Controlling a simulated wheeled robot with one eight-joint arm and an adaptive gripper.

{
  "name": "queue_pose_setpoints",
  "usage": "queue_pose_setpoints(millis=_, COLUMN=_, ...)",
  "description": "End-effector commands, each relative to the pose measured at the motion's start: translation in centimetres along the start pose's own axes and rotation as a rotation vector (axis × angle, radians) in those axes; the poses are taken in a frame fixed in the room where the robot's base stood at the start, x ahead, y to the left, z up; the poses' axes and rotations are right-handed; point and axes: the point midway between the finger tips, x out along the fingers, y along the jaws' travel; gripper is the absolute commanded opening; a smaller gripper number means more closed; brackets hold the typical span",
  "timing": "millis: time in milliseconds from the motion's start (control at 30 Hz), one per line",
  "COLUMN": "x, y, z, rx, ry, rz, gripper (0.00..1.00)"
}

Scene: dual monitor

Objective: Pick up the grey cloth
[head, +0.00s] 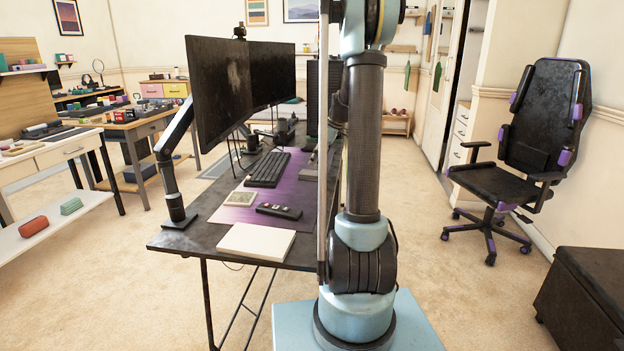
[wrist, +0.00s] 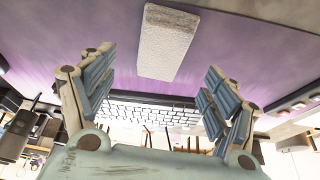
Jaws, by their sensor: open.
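A pale grey, rough-textured oblong piece (wrist: 168,42), which looks like the grey cloth, lies on the purple desk mat (wrist: 70,50) in the wrist view. My gripper (wrist: 160,62) is open in the wrist view, with one finger on each side of the picture. The cloth shows between and beyond the fingertips, and nothing is held. In the head view a small pale piece (head: 309,174) on the mat right of the keyboard may be the same cloth; I cannot be sure. My gripper is not visible in the head view, and my arm covers part of the desk.
The keyboard (head: 268,169) lies on the desk beside the cloth. A dark remote-like object (head: 279,211), a small square (head: 240,198) and a white slab (head: 256,242) lie toward the front. Two monitors (head: 225,85) overhang the left side. An office chair (head: 528,140) stands right.

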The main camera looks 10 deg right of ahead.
Motion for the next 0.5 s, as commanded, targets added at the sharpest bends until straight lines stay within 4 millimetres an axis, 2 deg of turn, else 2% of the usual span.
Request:
queue_pose_setpoints(millis=167, x=0.9, y=0.0, z=0.1, rx=0.0, ry=0.0, rz=0.0, gripper=0.8)
queue_pose_setpoints(millis=500, x=5.1, y=-0.1, z=0.4, rx=0.0, ry=0.0, rz=-0.001, gripper=0.8)
